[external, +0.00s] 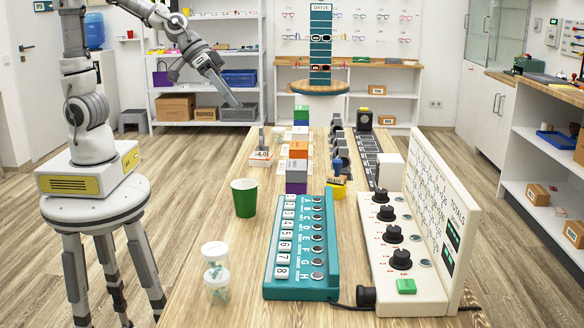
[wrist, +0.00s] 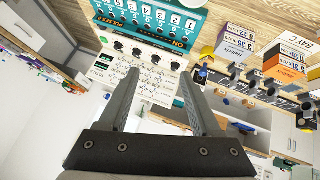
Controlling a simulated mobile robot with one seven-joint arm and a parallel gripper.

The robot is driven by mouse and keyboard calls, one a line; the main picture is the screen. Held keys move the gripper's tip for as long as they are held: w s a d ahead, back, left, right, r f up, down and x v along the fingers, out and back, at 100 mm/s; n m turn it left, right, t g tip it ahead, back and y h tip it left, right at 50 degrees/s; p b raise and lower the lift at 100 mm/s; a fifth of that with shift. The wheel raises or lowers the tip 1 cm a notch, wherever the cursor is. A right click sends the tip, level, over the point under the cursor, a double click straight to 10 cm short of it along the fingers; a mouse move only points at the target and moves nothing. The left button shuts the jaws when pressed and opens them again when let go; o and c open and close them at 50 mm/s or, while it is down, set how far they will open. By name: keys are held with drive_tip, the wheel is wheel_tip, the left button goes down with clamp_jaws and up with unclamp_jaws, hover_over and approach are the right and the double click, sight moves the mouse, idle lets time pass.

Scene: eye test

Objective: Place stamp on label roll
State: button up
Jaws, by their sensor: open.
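My gripper (external: 236,103) is open and empty, held above the floor left of the far part of the long table. In the wrist view its two fingers (wrist: 158,88) stand apart with nothing between them. I cannot surely pick out the stamp or the label roll. A small blue-handled piece (external: 338,163) that may be a stamp stands by a yellow block (external: 337,188), right of the stacked boxes; something blue shows there in the wrist view (wrist: 201,75). Several dark upright pieces (external: 338,138) stand in a row behind it. No clear roll shape shows.
Stacked coloured boxes (external: 297,165), a green cup (external: 244,198), small jars (external: 215,268), a teal button panel (external: 305,247) and a cream knob panel (external: 400,240) crowd the table (external: 195,310). A shelf unit (external: 217,52) stands behind my gripper.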

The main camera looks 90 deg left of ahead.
drive_tip(key=s+a+r+m+g+y, duration=0.1)
drive_tip(key=s+a, duration=0.3)
drive_tip(key=s, duration=0.6)
drive_tip(key=s+a+r+g+y, duration=0.15)
drive_tip(key=s+a, duration=0.25)
drive_tip(key=s, duration=0.7)
wheel_tip(320, 180, up, 8)
drive_tip(key=p, duration=0.8)
drive_tip(key=shift+d+f+p, duration=0.15)
drive_tip(key=shift+d+p, duration=0.1)
drive_tip(key=shift+p, duration=0.05)
